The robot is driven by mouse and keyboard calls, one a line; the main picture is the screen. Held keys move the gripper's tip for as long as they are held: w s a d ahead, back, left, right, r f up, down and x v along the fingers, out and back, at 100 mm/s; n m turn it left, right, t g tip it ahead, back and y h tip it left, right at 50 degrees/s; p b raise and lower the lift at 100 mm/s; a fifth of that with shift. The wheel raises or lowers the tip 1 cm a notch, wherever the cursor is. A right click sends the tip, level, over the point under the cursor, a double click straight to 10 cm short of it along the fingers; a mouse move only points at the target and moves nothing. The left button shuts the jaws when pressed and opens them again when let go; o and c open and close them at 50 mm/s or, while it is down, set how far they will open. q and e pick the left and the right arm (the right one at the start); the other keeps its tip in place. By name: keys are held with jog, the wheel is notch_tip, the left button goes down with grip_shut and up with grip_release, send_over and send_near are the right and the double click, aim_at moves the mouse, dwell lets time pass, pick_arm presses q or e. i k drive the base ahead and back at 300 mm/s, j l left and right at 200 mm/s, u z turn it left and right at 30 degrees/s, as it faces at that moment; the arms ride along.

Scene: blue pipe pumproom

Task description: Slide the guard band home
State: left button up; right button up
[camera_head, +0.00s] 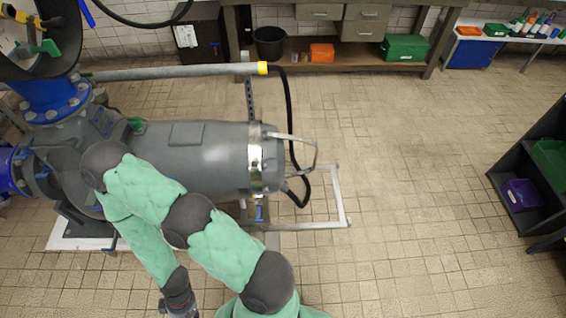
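A shiny metal band (256,160) wraps around the right end of a grey motor housing (195,157). A thin bent metal handle (305,143) stands out to the right of the band. I cannot tell exactly how far the band sits along the housing. My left arm reaches up over the lower left of the housing, then bends back down. Its dark wrist meets the bottom edge of the picture, and its gripper fingers are out of view. My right gripper is not in view.
A pale metal frame (343,195) stands low right of the motor. A grey pipe (180,72) with a yellow end and a black hose (290,110) run behind it. A workbench (340,60) is at the back, dark shelves (520,185) at right. The tiled floor between is clear.

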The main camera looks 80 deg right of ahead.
aim_at(254, 144)
jog(key=z, duration=2.5)
jog(key=i+l, duration=0.6)
jog(key=i, duration=0.2)
jog(key=z, duration=0.05)
